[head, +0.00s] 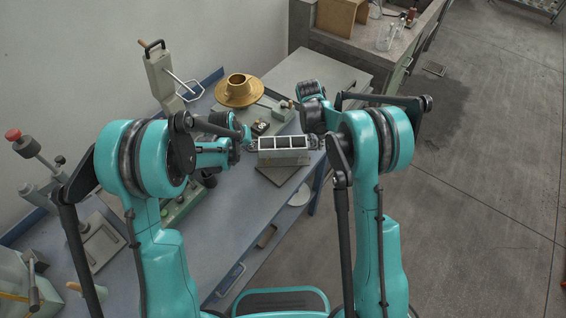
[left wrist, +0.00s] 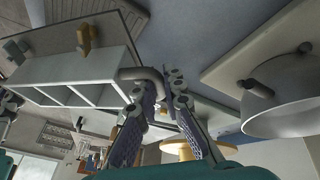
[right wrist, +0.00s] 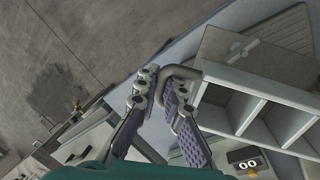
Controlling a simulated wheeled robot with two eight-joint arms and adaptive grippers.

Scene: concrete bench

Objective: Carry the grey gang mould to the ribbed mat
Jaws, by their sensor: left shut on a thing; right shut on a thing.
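The grey gang mould (head: 284,157), a long box with three open compartments, is between my two grippers in the head view. It also shows in the left wrist view (left wrist: 75,72) and the right wrist view (right wrist: 240,85). My left gripper (head: 248,144) is shut on the bent handle at its left end. My right gripper (head: 322,143) is shut on the handle at its right end. The ribbed mat (head: 276,176) shows partly below the mould's near side; its ribs show in the right wrist view (right wrist: 294,28). I cannot tell the gap between mould and mat.
A brass flanged ring (head: 239,91) and a small timer (head: 260,127) stand behind the mould. A large grey slab (head: 318,80) lies at the bench's far end. A press with a lever (head: 165,75) stands at the back left. Clear blue bench top (head: 228,215) lies in front.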

